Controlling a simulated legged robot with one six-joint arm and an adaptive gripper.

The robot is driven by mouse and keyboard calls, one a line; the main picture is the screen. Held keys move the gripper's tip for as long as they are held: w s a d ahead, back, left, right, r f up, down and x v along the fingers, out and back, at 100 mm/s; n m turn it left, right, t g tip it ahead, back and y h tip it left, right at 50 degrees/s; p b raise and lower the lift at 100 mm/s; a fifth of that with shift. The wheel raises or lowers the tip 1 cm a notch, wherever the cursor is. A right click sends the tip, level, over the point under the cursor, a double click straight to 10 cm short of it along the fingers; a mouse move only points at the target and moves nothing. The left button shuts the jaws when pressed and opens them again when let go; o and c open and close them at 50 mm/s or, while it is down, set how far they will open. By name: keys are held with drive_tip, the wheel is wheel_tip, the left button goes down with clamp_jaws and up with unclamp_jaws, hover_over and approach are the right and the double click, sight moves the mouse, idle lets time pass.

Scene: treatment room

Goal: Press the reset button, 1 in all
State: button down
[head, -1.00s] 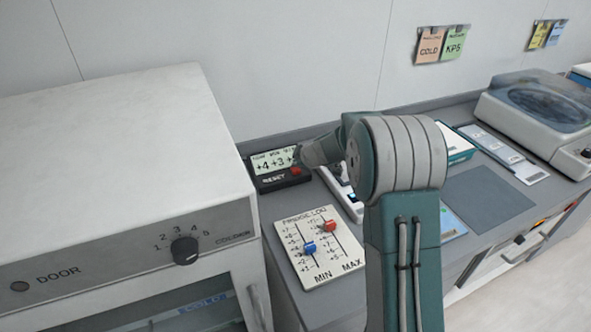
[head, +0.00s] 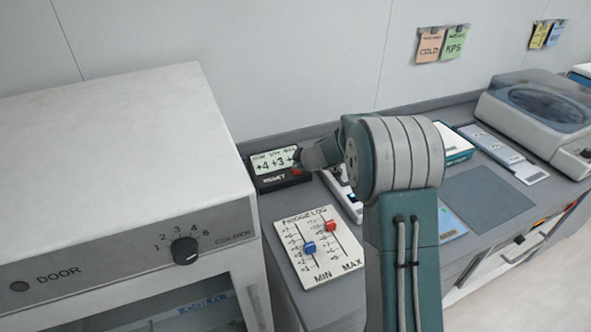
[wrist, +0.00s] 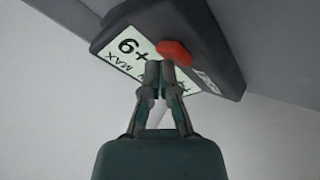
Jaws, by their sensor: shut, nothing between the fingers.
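The black display unit (head: 285,182) sits at the back of the counter against the wall, its screen (head: 264,163) reading +4 and +3 with the last figure partly hidden. Its red reset button (head: 296,171) is at the right of the front, by the RESET label. It also shows in the wrist view as a red button (wrist: 175,52) on the dark unit (wrist: 207,50), upside down. My gripper (wrist: 160,66) is shut and empty, fingertips just below the button in that picture; I cannot tell whether they touch it. In the head view my wrist hides the fingertips.
A white fridge (head: 120,130) with a dial stands at left. A slider card (head: 318,262) marked MIN and MAX lies in front of the display unit. A centrifuge-like machine (head: 540,125) is at right, with a grey mat (head: 487,197) on the counter before it.

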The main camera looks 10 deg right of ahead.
drive_tip(key=shift+f, duration=0.3)
idle(0.4)
drive_tip(key=shift+r, duration=0.95)
drive_tip(key=shift+r, duration=0.1)
drive_tip(key=shift+r, duration=2.45)
